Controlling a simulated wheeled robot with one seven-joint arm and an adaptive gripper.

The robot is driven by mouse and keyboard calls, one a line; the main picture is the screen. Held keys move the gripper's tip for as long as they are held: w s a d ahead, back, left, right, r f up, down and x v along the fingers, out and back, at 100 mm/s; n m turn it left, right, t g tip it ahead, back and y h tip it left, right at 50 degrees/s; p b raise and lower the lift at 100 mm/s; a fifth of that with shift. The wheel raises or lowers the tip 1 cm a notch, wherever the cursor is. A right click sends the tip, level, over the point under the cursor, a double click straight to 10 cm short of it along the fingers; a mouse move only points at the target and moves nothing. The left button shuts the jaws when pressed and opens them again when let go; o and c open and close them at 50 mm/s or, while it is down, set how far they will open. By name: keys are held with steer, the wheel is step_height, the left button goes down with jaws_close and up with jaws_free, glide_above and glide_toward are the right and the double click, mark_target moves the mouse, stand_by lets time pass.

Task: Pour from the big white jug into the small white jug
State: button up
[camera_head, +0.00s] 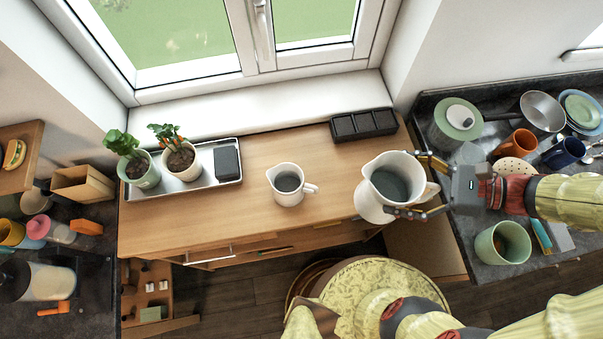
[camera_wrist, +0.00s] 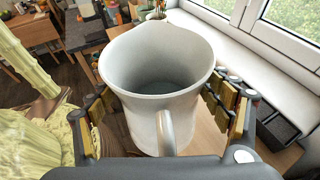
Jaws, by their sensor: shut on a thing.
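The big white jug (camera_head: 366,206) is at the right end of the wooden counter, with grey contents visible inside. My gripper (camera_head: 413,184) is shut on it from the right, with one finger on each side of the body near the handle. In the wrist view the big white jug (camera_wrist: 160,125) stands between the two fingers, its handle towards my palm, roughly upright. I cannot tell whether its base touches the counter. The small white jug (camera_head: 283,196) stands upright on the counter to the left, handle to the right, with dark grey inside. The two jugs are apart.
A metal tray (camera_head: 222,197) with two potted plants and a dark box is on the left of the wooden counter (camera_head: 160,231). A black compartment tray (camera_head: 363,125) lies at the back right by the window sill. The counter between the jugs is clear.

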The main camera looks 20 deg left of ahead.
steer(key=w+a+f+n+g, duration=0.2)
steer(key=w+a+f+g, duration=0.1)
steer(key=a+f, duration=0.6)
steer(key=shift+w+a+f+n+h, duration=0.35)
steer(key=shift+w+f+h, duration=0.1)
steer(key=shift+f, duration=0.1)
steer(key=shift+r, duration=0.1)
steer(key=s+a+r+t+h, duration=0.2)
steer(key=a+r+t+h, duration=0.1)
steer(key=h, duration=0.5)
steer(key=a+r, duration=0.1)
steer(key=a, duration=0.1)
steer(key=shift+s+a+r+t+h, duration=0.3)
steer(key=shift+s+r+t+h, duration=0.05)
steer(key=shift+t, duration=0.05)
steer(key=shift+s+a+f+t+h, duration=0.15)
steer(key=shift+t+h, duration=0.25)
steer(key=shift+h, duration=0.5)
stand_by(4.2)
